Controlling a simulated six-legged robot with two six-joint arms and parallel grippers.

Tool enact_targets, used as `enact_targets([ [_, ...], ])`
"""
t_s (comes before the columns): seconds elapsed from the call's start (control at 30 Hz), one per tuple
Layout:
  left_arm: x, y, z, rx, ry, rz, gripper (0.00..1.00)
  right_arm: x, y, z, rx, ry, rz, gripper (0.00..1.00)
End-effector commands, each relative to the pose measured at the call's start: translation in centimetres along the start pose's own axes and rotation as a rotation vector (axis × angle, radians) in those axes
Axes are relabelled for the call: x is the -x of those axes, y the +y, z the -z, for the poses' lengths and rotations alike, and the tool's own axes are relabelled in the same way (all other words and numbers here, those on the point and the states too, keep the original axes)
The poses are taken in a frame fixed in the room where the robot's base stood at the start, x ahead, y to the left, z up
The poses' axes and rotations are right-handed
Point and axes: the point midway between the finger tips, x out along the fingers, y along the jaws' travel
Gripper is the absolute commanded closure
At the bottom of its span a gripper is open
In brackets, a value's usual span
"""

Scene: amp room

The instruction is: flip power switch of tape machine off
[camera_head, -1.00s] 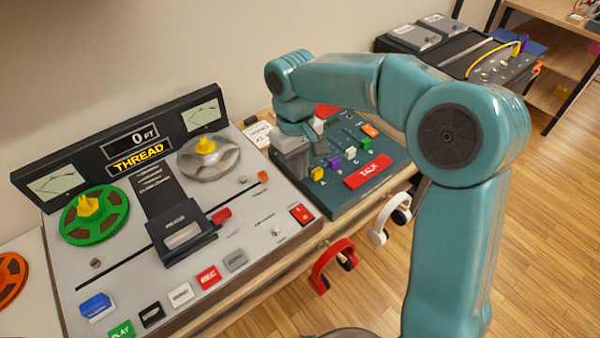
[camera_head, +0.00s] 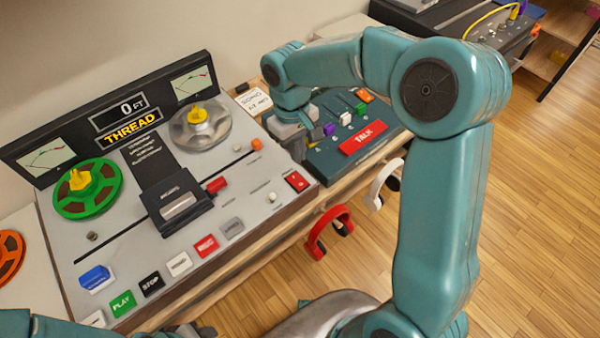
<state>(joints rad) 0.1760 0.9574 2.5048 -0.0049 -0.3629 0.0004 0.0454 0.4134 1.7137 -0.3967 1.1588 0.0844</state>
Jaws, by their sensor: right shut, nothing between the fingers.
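The tape machine (camera_head: 130,250) lies on the bench at the left, with a green reel (camera_head: 100,197) and a grey reel (camera_head: 218,133). A red rocker switch (camera_head: 296,181), likely its power switch, sits at the panel's right front corner; its position is too small to tell. My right gripper (camera_head: 298,154) points down, shut and empty, near the machine's right edge, behind the red switch and apart from it. Its fingertips are hard to make out. My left arm shows at the bottom left edge, with a dark part, perhaps my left gripper (camera_head: 203,330), cut off by the frame.
A talkback box (camera_head: 390,145) with coloured knobs and a red TALK button stands right of the machine. Red headphones (camera_head: 326,236) and white headphones (camera_head: 380,187) hang at the bench's front edge. An orange reel (camera_head: 10,245) lies far left. Wooden floor at right is clear.

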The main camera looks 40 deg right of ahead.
Motion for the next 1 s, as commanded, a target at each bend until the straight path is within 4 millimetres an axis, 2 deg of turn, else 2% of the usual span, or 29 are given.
enact_targets([
  [0.03,-0.1,0.0,0.0,0.0,0.0,0.0,0.57,-1.2,0.0,-0.1,0.0,-0.005,0.0,1.0],
  [0.2,-0.1,0.0,0.0,0.0,0.0,0.0,0.57,-4.7,0.0,-0.1,0.0,-0.003,0.001,1.0],
  [0.4,0.0,0.0,0.0,0.0,0.0,0.0,0.57,-7.4,0.0,0.0,-0.001,-0.002,0.0,1.0],
  [0.57,0.1,0.0,0.0,0.0,0.0,0.0,0.57,-8.2,0.0,0.0,0.0,0.001,0.0,1.0],
  [0.87,0.0,0.0,0.0,0.0,0.0,0.0,0.57,-8.2,0.0,0.0,0.0,0.002,0.0,1.0],
  [1.0,-1.4,-0.5,0.0,0.0,0.0,0.0,0.57,-9.6,0.0,0.0,0.0,0.004,-0.001,1.0],
])
